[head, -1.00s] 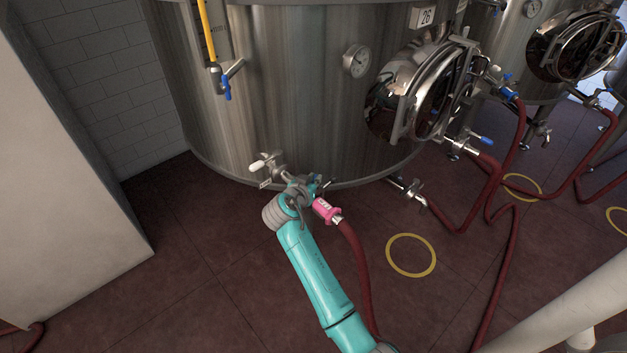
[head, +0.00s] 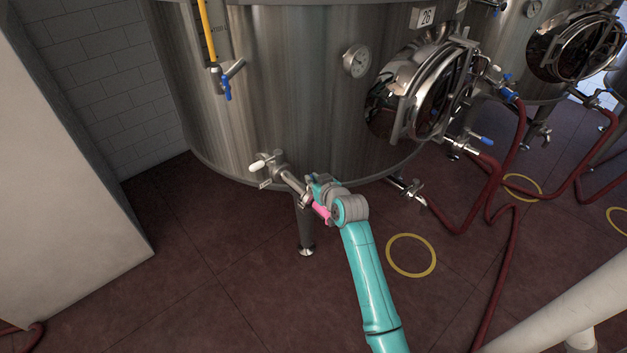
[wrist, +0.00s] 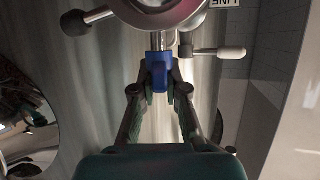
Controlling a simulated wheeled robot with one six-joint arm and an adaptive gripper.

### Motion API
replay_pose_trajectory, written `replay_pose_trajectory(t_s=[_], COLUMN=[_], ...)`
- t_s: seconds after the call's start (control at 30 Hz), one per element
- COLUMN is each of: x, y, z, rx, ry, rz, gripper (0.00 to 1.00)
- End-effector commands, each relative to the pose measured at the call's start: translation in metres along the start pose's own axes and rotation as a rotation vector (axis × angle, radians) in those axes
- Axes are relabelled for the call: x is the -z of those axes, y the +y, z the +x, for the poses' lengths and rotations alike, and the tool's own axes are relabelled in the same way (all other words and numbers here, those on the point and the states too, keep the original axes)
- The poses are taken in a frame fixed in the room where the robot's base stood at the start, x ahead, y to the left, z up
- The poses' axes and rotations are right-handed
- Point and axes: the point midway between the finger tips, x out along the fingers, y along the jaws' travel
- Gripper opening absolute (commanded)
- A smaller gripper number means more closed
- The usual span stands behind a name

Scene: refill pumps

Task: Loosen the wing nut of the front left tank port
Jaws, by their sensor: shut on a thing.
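In the wrist view, the blue wing nut (wrist: 159,76) sits between my two fingertips. My gripper (wrist: 160,88) is shut on it. A round port end with a pinkish rim (wrist: 165,14) lies just above the nut, cut off by the picture's top edge. In the head view, the front left tank port (head: 292,181) comes out low on the steel tank (head: 270,100). My gripper (head: 315,186) is at its outer end, beside a pink coupling (head: 321,211). The nut is hidden there by my gripper and wrist.
A white-handled valve (head: 262,165) sits on the port, close to the tank. A tank leg (head: 306,235) stands below. A second outlet (head: 408,190), the round manway door (head: 435,95) and red hoses (head: 515,230) are to the right.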

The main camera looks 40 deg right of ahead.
Motion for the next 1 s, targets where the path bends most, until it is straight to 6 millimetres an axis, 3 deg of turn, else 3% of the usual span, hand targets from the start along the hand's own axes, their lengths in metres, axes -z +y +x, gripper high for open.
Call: replay_pose_trajectory(t_s=[1.0], x=[-0.0008], y=[0.0012], z=[0.0012], rx=[0.835], ry=[-0.005], rz=[-0.349], gripper=[0.00])
